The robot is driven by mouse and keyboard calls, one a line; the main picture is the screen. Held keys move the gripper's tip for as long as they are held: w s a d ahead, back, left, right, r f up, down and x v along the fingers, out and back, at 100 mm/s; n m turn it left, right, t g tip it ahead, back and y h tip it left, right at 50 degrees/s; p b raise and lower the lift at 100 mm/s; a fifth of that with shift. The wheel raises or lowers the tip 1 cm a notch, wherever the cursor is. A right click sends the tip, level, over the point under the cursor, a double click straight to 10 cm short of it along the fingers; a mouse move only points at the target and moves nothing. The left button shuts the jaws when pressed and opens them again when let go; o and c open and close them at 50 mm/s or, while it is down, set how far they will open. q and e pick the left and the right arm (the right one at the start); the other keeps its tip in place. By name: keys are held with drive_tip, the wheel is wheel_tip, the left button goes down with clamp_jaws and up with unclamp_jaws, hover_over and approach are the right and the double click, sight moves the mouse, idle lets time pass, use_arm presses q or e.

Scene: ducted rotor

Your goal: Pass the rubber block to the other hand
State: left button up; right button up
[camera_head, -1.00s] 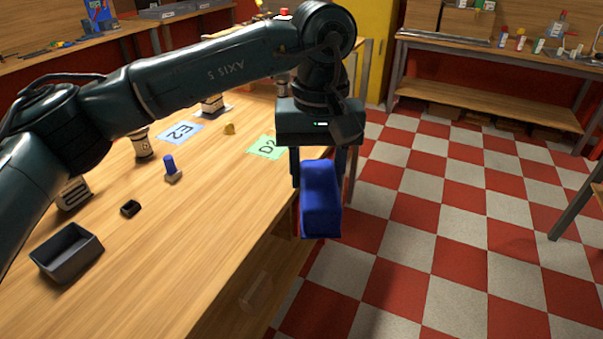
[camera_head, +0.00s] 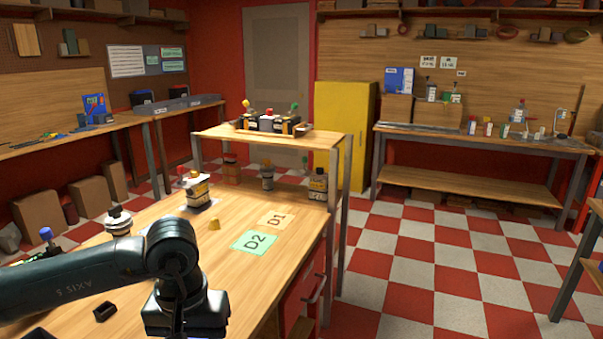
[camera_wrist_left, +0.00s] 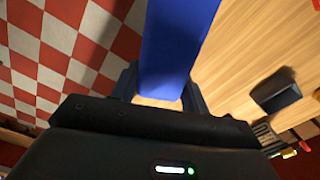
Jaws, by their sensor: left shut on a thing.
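The rubber block is a long blue bar; in the left wrist view it (camera_wrist_left: 178,40) runs up from between my fingers to the top edge. My left gripper (camera_wrist_left: 160,92) is shut on it, with a dark finger on each side. In the head view my left arm comes in from the lower left, and its wrist hangs at the bottom edge over the near part of the wooden workbench (camera_head: 225,275). The fingers and most of the block are cut off or hidden there. My right gripper is in neither view.
A green D2 card (camera_head: 255,241) and a tan D1 card (camera_head: 277,219) lie on the bench. Several bottles stand behind, near a raised shelf (camera_head: 265,135). A dark bin (camera_wrist_left: 275,92) shows in the wrist view. Checkered floor lies open at right.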

use_arm(q)
drive_tip(key=s+a+f, duration=0.2)
drive_tip(key=s+a, duration=0.1)
drive_tip(key=shift+a+f, duration=0.2)
drive_tip(key=shift+a, duration=0.1)
drive_tip(key=shift+w+d, duration=0.1)
drive_tip(key=shift+w, duration=0.05)
